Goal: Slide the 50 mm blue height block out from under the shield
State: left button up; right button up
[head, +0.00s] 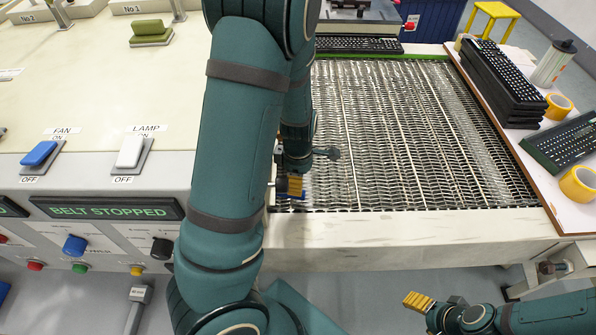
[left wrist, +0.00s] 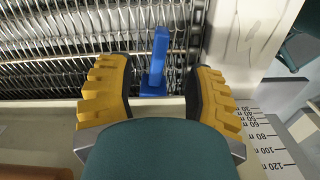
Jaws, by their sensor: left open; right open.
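The blue height block (left wrist: 157,66) shows in the left wrist view as an upright blue bar with a wider foot at the edge of the wire belt. My left gripper (left wrist: 158,78) is open, with one yellow-padded finger on each side of the block. I cannot tell whether either finger touches it. In the head view my left arm hides most of this spot; the left gripper (head: 292,186) shows only partly at the belt's left end. I cannot make out the shield clearly. My right gripper (head: 420,302) is open and empty at the lower right, in front of the belt.
The wire belt (head: 400,135) is mostly bare, with a keyboard (head: 358,45) at its far end. Stacked keyboards (head: 500,80) and tape rolls (head: 579,184) stand on the right side table. A display (head: 108,210) reads "BELT STOPPED". A millimetre scale (left wrist: 262,135) lies right of the left gripper.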

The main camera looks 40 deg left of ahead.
aim_at(333, 197)
pick_arm(q)
notch_tip(333, 197, down, 6)
jog(key=shift+f+b, duration=0.1)
jog(key=shift+b, duration=1)
jog(key=shift+c, duration=0.4)
grip_shut()
jog(key=shift+d, duration=0.15)
jog(key=shift+w+d, duration=0.3)
jog(key=shift+w+d+p, duration=0.9)
jog(key=shift+w+d, duration=0.6)
jog(key=shift+d, duration=0.2)
jog(key=shift+w+d+p, duration=0.85)
jog(key=shift+w+d, duration=0.6)
jog(key=shift+d, duration=0.25)
